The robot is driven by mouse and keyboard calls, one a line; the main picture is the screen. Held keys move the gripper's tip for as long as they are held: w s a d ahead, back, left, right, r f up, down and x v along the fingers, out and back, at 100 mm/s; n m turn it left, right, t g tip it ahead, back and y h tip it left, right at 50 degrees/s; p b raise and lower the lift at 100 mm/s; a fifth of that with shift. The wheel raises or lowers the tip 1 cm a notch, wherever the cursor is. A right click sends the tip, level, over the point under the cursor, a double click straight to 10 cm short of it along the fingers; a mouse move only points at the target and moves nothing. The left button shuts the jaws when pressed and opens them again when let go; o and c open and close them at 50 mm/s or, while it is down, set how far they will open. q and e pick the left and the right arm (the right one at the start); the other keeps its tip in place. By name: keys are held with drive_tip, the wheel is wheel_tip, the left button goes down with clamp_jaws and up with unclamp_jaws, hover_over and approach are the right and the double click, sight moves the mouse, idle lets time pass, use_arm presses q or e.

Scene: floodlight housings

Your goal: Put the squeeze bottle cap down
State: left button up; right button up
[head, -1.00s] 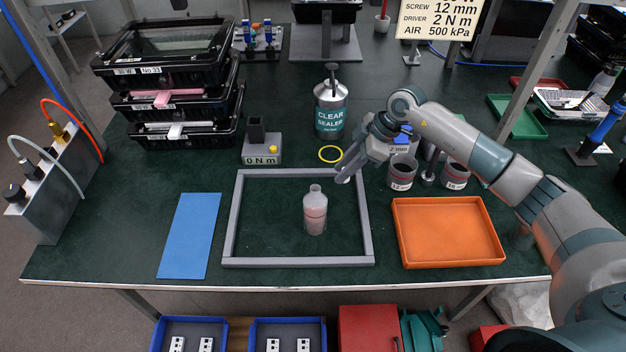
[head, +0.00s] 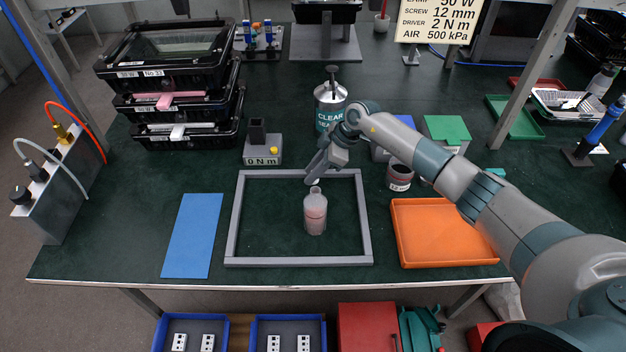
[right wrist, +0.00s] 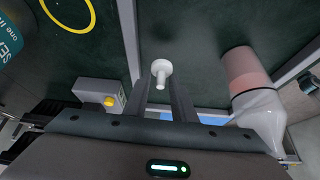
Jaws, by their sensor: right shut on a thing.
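The squeeze bottle (head: 315,214), translucent with pink contents, stands upright uncapped inside the grey frame (head: 299,261) on the green table. It also shows on the right of the right wrist view (right wrist: 255,90). My right gripper (head: 312,178) is above the frame's back part, just behind the bottle's neck. In the right wrist view, it is shut on the small white squeeze bottle cap (right wrist: 161,69), held at its fingertips apart from the bottle. The cap cannot be made out in the head view. My left gripper is not in view.
A blue mat (head: 192,236) lies left of the frame, and an orange tray (head: 443,262) stands right of it. A clear sealer can (head: 330,108) and a grey block with a yellow button (head: 262,155) stand behind. The frame's inside is otherwise clear.

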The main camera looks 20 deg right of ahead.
wheel_tip(320, 180, down, 3)
drive_tip(key=shift+r+p, duration=0.2)
drive_tip(key=shift+p, duration=0.25)
drive_tip(key=shift+f, duration=0.65)
drive_tip(key=shift+f, duration=0.1)
drive_tip(key=o, duration=1)
drive_tip(key=b+v, duration=0.3)
drive_tip(key=v, duration=0.9)
